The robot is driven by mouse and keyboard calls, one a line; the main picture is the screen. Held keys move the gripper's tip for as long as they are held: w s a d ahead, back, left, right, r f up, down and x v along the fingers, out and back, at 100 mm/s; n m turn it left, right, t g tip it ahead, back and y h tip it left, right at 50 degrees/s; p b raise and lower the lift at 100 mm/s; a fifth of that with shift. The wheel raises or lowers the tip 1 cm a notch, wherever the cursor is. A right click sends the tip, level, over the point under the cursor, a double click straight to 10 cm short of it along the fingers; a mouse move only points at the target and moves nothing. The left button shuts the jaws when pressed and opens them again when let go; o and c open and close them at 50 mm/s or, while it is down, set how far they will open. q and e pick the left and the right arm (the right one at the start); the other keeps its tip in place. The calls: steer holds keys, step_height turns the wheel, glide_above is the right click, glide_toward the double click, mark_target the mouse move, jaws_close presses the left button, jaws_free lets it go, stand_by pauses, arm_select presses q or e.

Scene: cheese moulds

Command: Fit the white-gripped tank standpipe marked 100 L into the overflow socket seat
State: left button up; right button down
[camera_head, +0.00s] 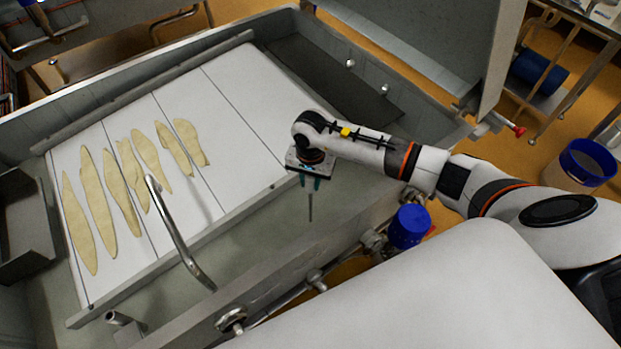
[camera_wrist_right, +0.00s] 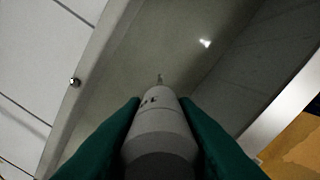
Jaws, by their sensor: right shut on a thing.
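My right gripper (camera_head: 311,183) is shut on the standpipe (camera_head: 310,208), whose thin grey pipe points down below the fingers in the head view. In the right wrist view the standpipe's whitish tapered grip (camera_wrist_right: 160,128) sits between the two dark green fingers. It bears a dark marking, too small and foreshortened to read. The pipe tip hangs over the grey tank floor (camera_head: 262,228), beside the white panels, apart from the tank walls as far as I can tell. I cannot make out the overflow socket seat for sure in either view. My left gripper is not in view.
White panels (camera_head: 235,120) with several pale flat pieces (camera_head: 122,190) fill much of the tank (camera_head: 240,285). A bent metal pipe (camera_head: 178,240) rises at the front. A blue-capped fitting (camera_head: 408,226) stands outside the wall. A blue-rimmed bucket (camera_head: 586,163) is at right.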

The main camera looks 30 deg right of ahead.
steer(key=shift+f, duration=0.1)
steer(key=c, duration=1.6)
jaws_free()
steer(key=shift+f, duration=0.1)
steer(key=o, duration=0.5)
steer(key=shift+c, duration=0.2)
steer(key=shift+r, duration=0.35)
step_height(320, 180, up, 11)
steer(key=shift+f+b, duration=0.2)
steer(key=shift+b, duration=0.65)
steer(key=shift+r, duration=0.6)
